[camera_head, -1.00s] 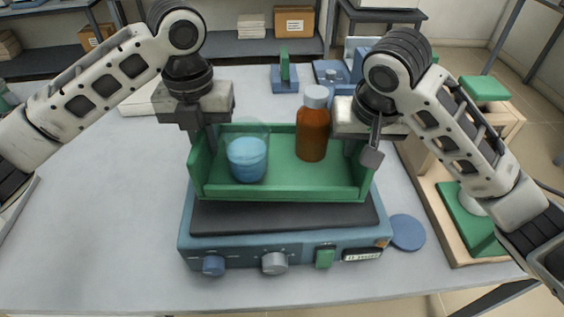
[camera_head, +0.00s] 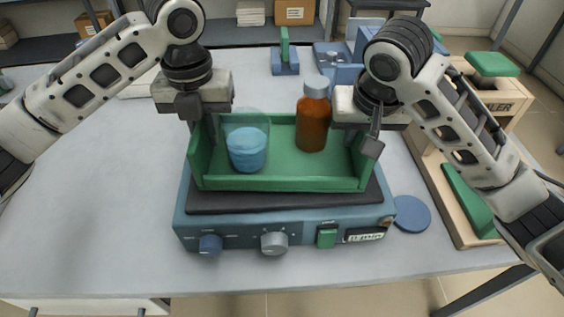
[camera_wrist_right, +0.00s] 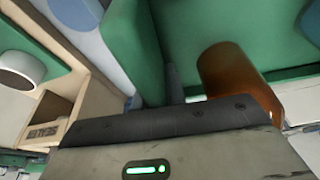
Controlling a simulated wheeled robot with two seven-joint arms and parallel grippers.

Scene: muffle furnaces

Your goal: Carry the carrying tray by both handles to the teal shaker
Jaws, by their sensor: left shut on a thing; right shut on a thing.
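The green carrying tray (camera_head: 285,183) is in the middle of the head view, directly over the dark top of the blue shaker (camera_head: 290,227). Whether it touches that top I cannot tell. A beaker of blue liquid (camera_head: 247,150) and a brown bottle with a pale cap (camera_head: 313,120) stand upright in it. My left gripper (camera_head: 208,130) is shut on the tray's left end. My right gripper (camera_head: 368,138) is shut on its right end; the handles are mostly hidden by the fingers. The right wrist view shows the green tray wall (camera_wrist_right: 135,50) and the brown bottle (camera_wrist_right: 235,80) close up.
A blue disc (camera_head: 411,213) lies on the table right of the shaker. A wooden stand with green parts (camera_head: 440,205) is further right. Blue holders (camera_head: 285,62) stand behind the tray. The table at left (camera_head: 90,220) is clear.

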